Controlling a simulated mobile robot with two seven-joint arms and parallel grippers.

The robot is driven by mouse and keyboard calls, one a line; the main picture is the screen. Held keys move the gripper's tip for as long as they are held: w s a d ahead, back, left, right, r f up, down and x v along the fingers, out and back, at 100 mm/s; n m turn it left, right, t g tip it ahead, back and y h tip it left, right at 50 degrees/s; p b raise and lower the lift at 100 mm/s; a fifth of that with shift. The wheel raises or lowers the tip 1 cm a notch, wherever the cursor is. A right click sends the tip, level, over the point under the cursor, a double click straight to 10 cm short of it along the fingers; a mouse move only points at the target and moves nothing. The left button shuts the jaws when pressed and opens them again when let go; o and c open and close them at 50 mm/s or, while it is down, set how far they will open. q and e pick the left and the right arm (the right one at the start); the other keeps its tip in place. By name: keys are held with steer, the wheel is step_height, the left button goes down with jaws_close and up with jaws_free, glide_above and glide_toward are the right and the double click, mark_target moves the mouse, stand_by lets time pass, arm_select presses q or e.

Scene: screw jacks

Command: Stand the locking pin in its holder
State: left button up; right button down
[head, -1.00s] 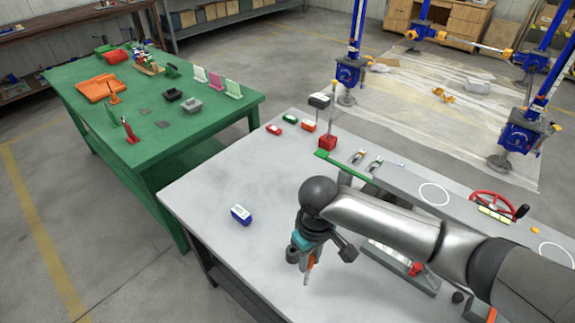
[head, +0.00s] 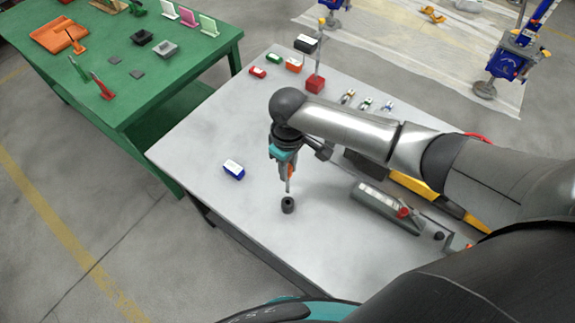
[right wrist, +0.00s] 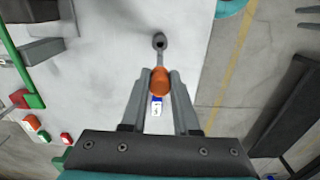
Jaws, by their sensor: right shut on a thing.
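My right gripper (head: 288,172) is shut on the orange handle of the locking pin (head: 290,182). The pin hangs about upright, its thin grey shaft pointing down. The holder, a small dark round socket (head: 288,205), stands on the grey table below it. In the head view the pin's lower end shows just above the holder's top, with little or no gap. In the right wrist view the orange handle (right wrist: 159,80) sits between the fingertips, and the holder (right wrist: 159,41) shows beyond it. I cannot tell whether the tip is inside. My left gripper is not in view.
A blue box with a white label (head: 234,169) lies left of the holder. A grey metal piece with a red part (head: 385,208) lies to the right. The table around the holder is clear.

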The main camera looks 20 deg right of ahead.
steer(key=b, duration=0.3)
glide_above(288, 192)
steer(key=shift+w+d+f, duration=0.1)
steer(key=shift+w+f, duration=0.05)
steer(key=shift+f, duration=1.35)
steer(key=shift+w+f, duration=0.1)
steer(key=shift+f, duration=1.35)
steer(key=shift+p, duration=0.8)
steer(key=shift+f+b, duration=2)
steer(key=shift+f, duration=1)
steer(key=c, duration=0.6)
jaws_free()
step_height(288, 192, up, 15)
steer(key=shift+r+p, duration=0.15)
steer(key=shift+p, duration=0.8)
